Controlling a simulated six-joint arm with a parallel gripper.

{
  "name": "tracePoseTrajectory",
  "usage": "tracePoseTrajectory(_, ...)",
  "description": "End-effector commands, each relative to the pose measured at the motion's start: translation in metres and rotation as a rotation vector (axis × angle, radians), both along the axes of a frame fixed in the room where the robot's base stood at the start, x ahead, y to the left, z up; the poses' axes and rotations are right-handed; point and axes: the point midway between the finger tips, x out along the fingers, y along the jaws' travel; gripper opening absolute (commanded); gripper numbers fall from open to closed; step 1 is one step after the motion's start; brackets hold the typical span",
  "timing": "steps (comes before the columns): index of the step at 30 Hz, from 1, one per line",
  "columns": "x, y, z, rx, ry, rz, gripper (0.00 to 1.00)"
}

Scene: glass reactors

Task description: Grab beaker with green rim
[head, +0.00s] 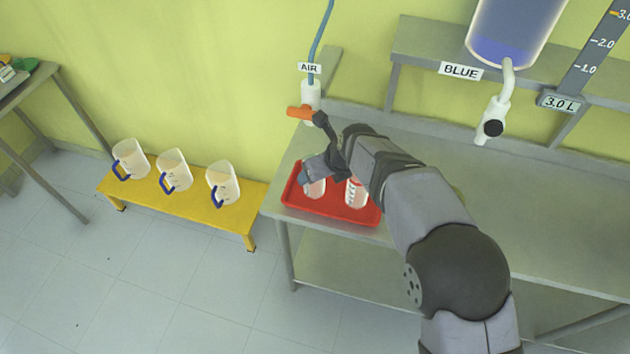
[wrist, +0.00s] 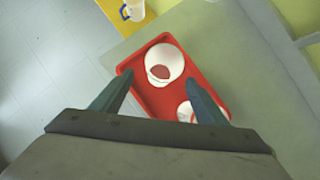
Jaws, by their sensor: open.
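My gripper (head: 312,146) is open and empty above the left part of the red tray (head: 301,206). In the wrist view its two fingers (wrist: 160,80) stand apart, on either side of a clear beaker (wrist: 166,62) that is below them. That beaker also shows in the head view (head: 315,189), partly hidden by my gripper. A second beaker (head: 357,194) with red marks stands to its right on the tray. In the wrist view my right finger partly covers it (wrist: 185,112). I cannot make out a green rim on either beaker.
Several clear jugs with blue handles stand on a low yellow bench (head: 229,216) at left. An AIR valve with an orange handle (head: 299,112) is close behind my gripper. A BLUE tank (head: 512,30) with a tap (head: 493,125) hangs at right. The grey table (head: 540,215) is clear at right.

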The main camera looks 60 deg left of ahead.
Motion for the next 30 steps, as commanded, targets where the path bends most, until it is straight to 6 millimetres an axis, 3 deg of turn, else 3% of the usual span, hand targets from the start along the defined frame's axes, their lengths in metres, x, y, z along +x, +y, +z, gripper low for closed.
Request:
tracePoseTrajectory(20, 0.001, 0.012, -0.019, 0.000, -0.001, 0.000, 0.67)
tracePoseTrajectory(30, 0.004, 0.029, -0.040, -0.002, 0.000, 0.000, 0.67)
